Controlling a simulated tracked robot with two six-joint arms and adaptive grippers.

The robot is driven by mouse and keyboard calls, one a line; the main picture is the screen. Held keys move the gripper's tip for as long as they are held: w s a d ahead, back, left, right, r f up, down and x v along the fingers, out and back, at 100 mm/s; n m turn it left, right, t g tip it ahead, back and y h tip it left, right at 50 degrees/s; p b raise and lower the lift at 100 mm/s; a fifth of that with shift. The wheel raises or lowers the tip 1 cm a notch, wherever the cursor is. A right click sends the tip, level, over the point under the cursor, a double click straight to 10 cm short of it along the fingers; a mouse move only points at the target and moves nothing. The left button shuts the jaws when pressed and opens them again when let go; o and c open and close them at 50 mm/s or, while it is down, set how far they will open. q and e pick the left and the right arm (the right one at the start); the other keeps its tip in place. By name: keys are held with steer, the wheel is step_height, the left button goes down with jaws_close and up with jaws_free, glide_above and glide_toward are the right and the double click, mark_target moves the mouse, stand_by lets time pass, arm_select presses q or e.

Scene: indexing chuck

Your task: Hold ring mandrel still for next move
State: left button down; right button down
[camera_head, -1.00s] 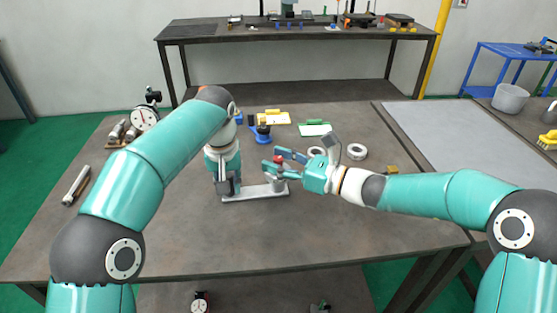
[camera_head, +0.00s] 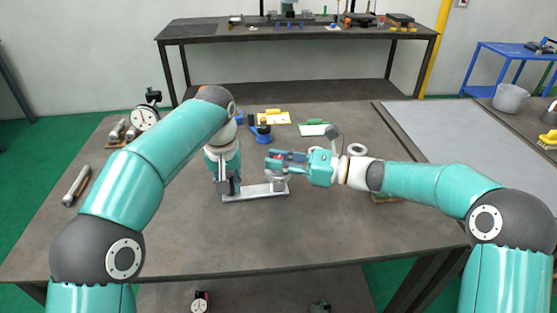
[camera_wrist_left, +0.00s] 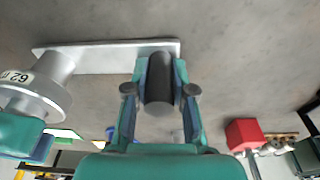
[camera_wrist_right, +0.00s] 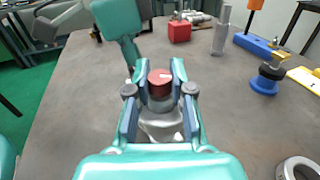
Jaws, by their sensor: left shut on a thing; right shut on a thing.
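The ring mandrel fixture is a silver base plate (camera_head: 262,191) on the table, with a dark grey post (camera_wrist_left: 158,92) at one end and a silver round body (camera_wrist_left: 40,95) with a numbered band at the other. My left gripper (camera_head: 229,186) is shut around the dark post; its jaws flank the post in the left wrist view (camera_wrist_left: 158,85). A red knob (camera_wrist_right: 160,82) with a white mark sits on top of the silver body. My right gripper (camera_head: 275,160) is shut on this knob from the side; the fingers mostly hide it in the head view.
A blue holder (camera_head: 263,133), a yellow-clipped card (camera_head: 274,118) and a green-clipped card (camera_head: 314,129) lie behind the fixture. A dial gauge (camera_head: 145,118) stands at left. The table front is clear.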

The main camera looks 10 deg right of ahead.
mark_target(279, 158)
steer(key=shift+n+g, duration=0.3)
steer(key=shift+g, duration=0.2)
steer(key=c, duration=1)
jaws_free()
steer(key=shift+r, duration=0.15)
step_height(279, 158, up, 10)
steer(key=shift+f, duration=0.15)
arm_select(q)
steer(key=c, duration=0.9)
jaws_free()
